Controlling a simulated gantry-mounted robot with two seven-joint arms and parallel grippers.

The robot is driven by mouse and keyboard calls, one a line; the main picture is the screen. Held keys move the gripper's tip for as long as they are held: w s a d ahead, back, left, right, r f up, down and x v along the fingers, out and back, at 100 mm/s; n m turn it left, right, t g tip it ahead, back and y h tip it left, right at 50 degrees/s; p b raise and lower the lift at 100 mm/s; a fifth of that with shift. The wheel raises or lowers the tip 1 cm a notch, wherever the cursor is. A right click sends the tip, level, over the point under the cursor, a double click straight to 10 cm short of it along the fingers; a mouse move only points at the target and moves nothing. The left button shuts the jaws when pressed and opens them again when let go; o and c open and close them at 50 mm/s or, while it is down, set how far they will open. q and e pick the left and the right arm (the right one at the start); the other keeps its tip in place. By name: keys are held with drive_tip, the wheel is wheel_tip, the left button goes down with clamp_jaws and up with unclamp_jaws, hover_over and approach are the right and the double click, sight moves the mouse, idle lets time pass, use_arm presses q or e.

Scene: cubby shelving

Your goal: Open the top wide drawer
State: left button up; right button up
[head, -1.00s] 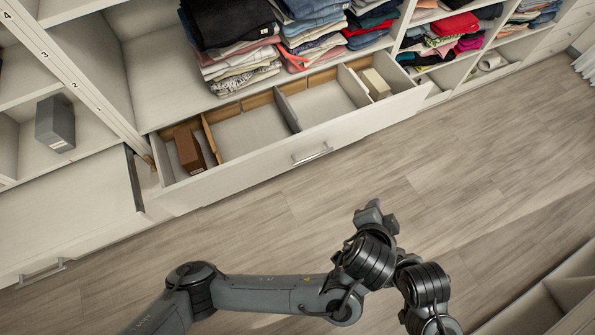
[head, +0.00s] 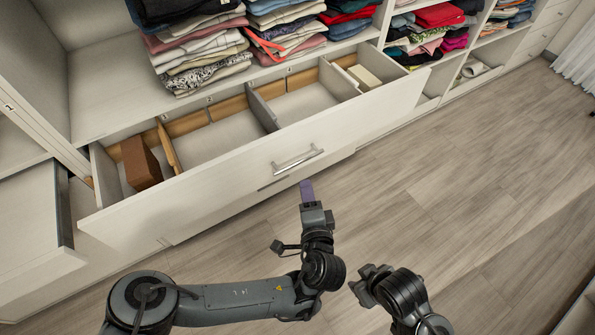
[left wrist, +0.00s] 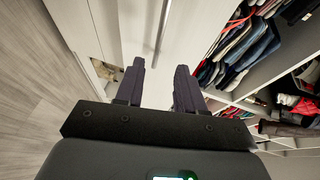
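The wide drawer (head: 215,195) is pulled out below the clothes shelf in the head view, showing its divided inside. Its bar handle (head: 298,160) is on the front panel and also shows in the left wrist view (left wrist: 162,25). My left gripper (head: 307,190) is in front of the drawer, just below the handle in the picture, with its fingers pointing at the front panel. In the left wrist view its two fingers (left wrist: 158,88) are apart with nothing between them. My right gripper (head: 368,284) is low in the head view, away from the drawer; its finger gap is unclear.
The drawer holds a brown box (head: 140,163) and a cream box (head: 364,77). Folded clothes (head: 195,50) are stacked on the shelf above. Another drawer (head: 30,225) stands out at the left. The wooden floor (head: 460,190) at the right is clear.

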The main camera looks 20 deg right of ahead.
sight(300, 163)
use_arm(q)
drive_tip(key=shift+b+x, duration=3.15)
drive_tip(key=shift+x, duration=1.9)
drive_tip(key=shift+f, duration=0.1)
clamp_jaws()
